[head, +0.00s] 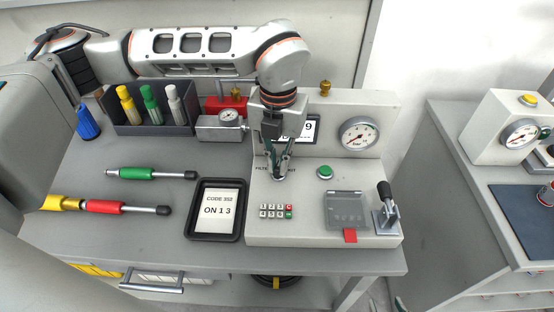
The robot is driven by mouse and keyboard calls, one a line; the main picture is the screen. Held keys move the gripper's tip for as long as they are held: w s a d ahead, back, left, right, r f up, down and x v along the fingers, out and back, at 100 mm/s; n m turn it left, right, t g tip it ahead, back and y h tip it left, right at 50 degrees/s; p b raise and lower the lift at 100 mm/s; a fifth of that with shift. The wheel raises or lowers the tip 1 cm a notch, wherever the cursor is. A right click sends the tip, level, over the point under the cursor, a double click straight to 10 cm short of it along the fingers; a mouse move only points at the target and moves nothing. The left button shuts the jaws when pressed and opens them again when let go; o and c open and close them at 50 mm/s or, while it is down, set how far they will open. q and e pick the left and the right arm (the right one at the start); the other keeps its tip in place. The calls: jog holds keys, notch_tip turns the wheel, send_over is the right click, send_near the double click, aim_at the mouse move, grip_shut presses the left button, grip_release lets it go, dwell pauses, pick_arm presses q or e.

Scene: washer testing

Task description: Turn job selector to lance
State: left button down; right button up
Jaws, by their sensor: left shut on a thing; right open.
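The job selector is a small knob on the sloping top of the grey test panel (300,225), mostly hidden under my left gripper (278,176). My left arm reaches over from the upper left and points straight down, with the fingers shut on the selector. Small printed labels show on both sides of the fingers; the left one begins like "FILT", and the other is partly covered. I cannot read the selector's pointer direction or find the word lance. My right gripper is not in view.
The panel carries a partly covered display (307,129), pressure gauge (359,135), green button (325,172), keypad (276,211), clear flap (346,208) and black-handled lever (386,207). A code tray (236,236), lances (150,174) and a bottle bin (150,129) occupy the bench.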

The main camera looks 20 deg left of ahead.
pick_arm(q)
jog(key=n, duration=0.6)
jog(key=shift+w+d+n, duration=0.1)
jog(key=shift+d+n, duration=0.1)
jog(key=shift+n, duration=0.2)
jog(key=shift+r, duration=0.1)
dwell(0.3)
jog(key=c, duration=2.1)
grip_release()
jog(key=shift+c, duration=0.2)
notch_tip(320, 180, up, 12)
